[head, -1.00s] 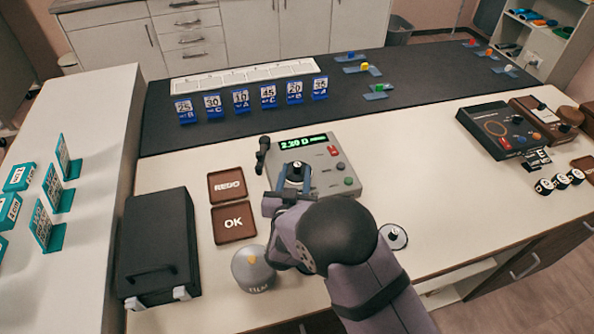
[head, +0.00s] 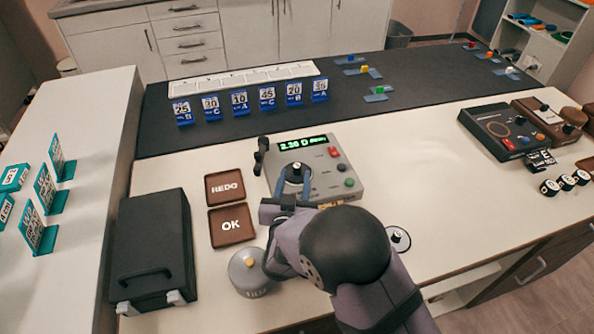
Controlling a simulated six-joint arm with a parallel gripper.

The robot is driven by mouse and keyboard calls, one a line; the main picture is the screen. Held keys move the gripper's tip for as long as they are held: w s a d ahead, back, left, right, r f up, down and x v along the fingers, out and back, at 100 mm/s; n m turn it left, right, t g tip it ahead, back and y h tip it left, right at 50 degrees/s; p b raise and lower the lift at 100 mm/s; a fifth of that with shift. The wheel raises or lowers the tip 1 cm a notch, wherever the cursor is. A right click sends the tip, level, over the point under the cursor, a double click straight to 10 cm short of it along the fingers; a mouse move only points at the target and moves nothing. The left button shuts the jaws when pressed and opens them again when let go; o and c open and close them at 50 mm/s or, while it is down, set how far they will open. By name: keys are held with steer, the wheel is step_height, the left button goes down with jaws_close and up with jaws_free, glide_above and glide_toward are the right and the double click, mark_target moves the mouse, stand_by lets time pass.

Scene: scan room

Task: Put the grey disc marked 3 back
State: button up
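A light grey disc (head: 398,239) with a black centre and a small white mark lies on the white table, right of my arm; the mark is too small to read. My gripper (head: 294,184) reaches over the grey device (head: 347,164), its two blue fingers on either side of a black, pale-topped round piece (head: 296,172) on the device. I cannot tell whether the fingers touch that piece or whether it bears a 3. The lower part of the device is hidden behind my gripper.
Brown REDO (head: 224,188) and OK (head: 231,225) trays lie left of the device. A black case (head: 152,245) stands further left. A round grey pot (head: 248,273) stands close to my wrist. Blue number cards (head: 239,102) stand on the dark mat behind.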

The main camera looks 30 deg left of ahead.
mark_target(297, 169)
steer(key=shift+w+a+r, duration=0.15)
steer(key=shift+w, duration=0.2)
steer(key=shift+p+x, duration=0.95)
steer(key=shift+x, duration=1.25)
jaws_close()
